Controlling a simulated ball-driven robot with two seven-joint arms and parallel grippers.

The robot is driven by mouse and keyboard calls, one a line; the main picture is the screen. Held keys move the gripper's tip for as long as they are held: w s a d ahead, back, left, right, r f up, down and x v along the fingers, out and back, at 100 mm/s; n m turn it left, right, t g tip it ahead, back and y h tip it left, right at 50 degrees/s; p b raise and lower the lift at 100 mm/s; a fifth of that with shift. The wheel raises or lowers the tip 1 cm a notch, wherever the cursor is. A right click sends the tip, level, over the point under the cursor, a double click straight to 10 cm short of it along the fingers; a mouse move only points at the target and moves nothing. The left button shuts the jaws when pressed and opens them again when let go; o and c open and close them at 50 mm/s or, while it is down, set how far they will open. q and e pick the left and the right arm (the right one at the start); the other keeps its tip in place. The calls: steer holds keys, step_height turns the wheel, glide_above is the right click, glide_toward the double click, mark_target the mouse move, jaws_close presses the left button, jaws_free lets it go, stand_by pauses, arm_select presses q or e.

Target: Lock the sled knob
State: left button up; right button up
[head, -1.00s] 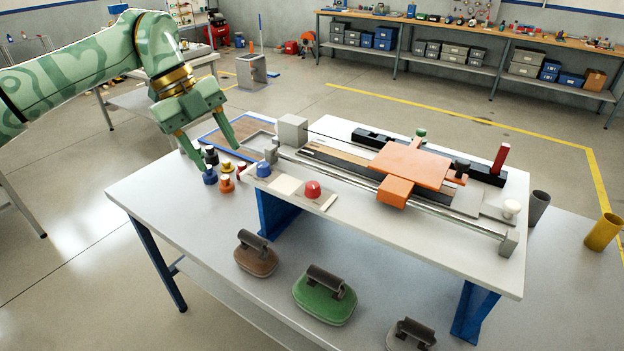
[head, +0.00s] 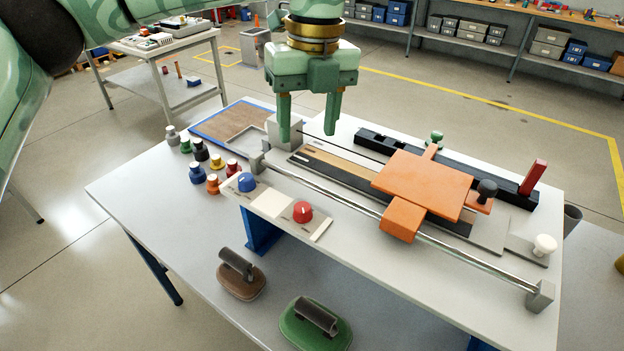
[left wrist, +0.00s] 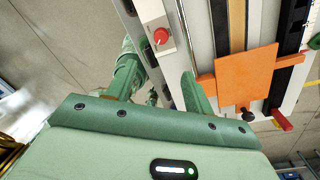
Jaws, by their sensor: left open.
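The orange sled (head: 424,180) sits on the rails of a bench fixture. A black knob (head: 487,190) stands on its right-hand tab, and a green knob (head: 436,138) stands at its back edge. In the left wrist view the sled (left wrist: 245,82) and the black knob (left wrist: 247,112) lie right of the fingers. My left gripper (head: 307,134) is open and empty, pointing down above the left end of the fixture, left of the sled and apart from it. Its fingers (left wrist: 158,75) also show in the left wrist view. My right gripper is not seen.
A red handle (head: 532,178) stands upright right of the sled, with a white knob (head: 545,244) in front. A blue knob (head: 246,182) and a red knob (head: 302,211) sit at the front left. Several small coloured knobs crowd the table's left. Brown (head: 241,276) and green (head: 315,325) handled pads lie in front.

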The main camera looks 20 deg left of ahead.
arm_select(q)
glide_toward(303, 207)
steer(key=f, duration=0.4)
steer(key=f+b, duration=0.1)
steer(key=f, duration=0.3)
steer(key=shift+s+a+f, duration=0.2)
steer(key=shift+f, duration=0.2)
steer(key=c, duration=1)
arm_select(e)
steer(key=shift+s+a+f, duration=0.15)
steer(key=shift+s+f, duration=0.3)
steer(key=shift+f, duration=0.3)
